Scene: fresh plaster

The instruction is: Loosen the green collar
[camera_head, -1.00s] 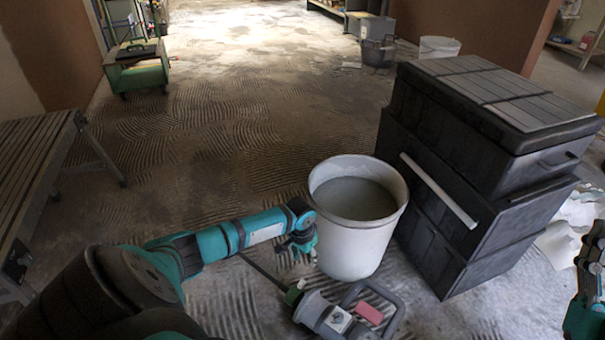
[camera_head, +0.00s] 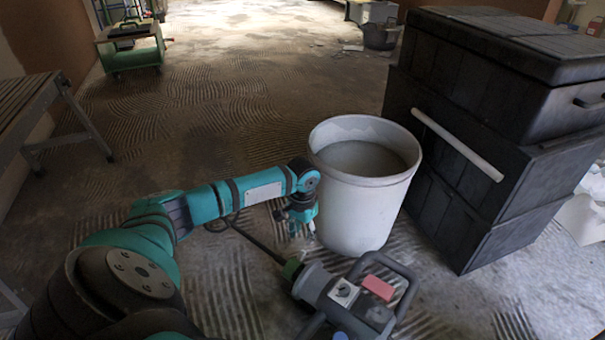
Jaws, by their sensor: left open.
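The rod runs up and left, passing behind my left arm. My left gripper (camera_head: 302,231) points down above and slightly beyond the collar, close to the white bucket's left side. It is open and holds nothing that I can see; its fingers are small and partly dark. My right gripper is out of view.
A white bucket (camera_head: 362,214) of grey mix stands just behind the mixer. Stacked black tool boxes (camera_head: 480,120) stand to its right. A slatted bench (camera_head: 28,97) is at left and a green cart (camera_head: 132,52) far back. The ridged floor between is clear.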

